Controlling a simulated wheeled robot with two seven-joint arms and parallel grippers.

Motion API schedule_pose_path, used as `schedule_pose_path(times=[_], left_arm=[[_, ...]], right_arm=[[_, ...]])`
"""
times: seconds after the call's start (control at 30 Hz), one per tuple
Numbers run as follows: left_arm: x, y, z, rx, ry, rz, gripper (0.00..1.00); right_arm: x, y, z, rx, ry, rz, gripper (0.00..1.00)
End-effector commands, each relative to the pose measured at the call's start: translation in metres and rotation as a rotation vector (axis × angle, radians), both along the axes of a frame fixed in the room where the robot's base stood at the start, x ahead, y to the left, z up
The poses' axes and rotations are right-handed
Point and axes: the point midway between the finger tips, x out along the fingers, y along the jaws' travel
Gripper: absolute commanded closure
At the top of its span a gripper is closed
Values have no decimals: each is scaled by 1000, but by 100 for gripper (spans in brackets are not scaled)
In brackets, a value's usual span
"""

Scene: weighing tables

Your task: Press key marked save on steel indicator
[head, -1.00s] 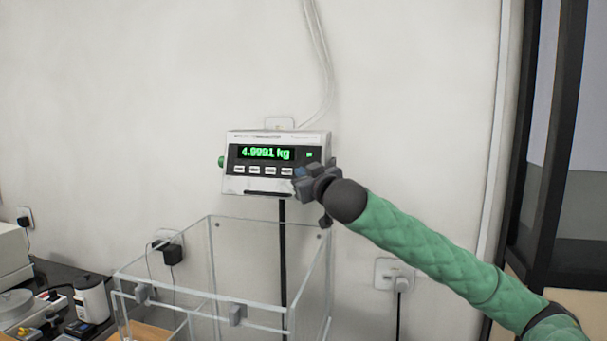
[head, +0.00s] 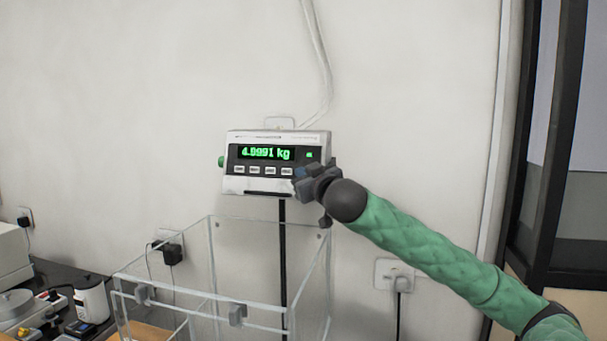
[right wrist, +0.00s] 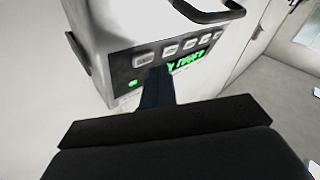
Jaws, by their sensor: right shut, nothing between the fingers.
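The key legends are too small to read. My right gripper (head: 300,176) is shut and empty at the indicator's lower right front, by the rightmost key. The right wrist view shows the indicator (right wrist: 98,25) upside down, with my dark fingers (right wrist: 157,78) pointing at its front beside the end key (right wrist: 145,60). I cannot tell whether they touch it. My left gripper is out of view.
A clear-walled box (head: 268,230) stands below the indicator. Small devices (head: 92,300) sit on a dark table at the lower left. Wall sockets (head: 394,274) and a cable (head: 321,60) are on the wall behind. A dark-framed opening is at the right.

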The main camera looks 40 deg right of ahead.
Motion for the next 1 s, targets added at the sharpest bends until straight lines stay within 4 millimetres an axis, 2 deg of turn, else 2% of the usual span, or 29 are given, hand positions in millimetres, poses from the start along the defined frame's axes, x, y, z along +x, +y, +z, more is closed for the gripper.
schedule_pose_path(times=[1.0], left_arm=[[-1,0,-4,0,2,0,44]], right_arm=[[6,-7,-2,0,0,0,100]])
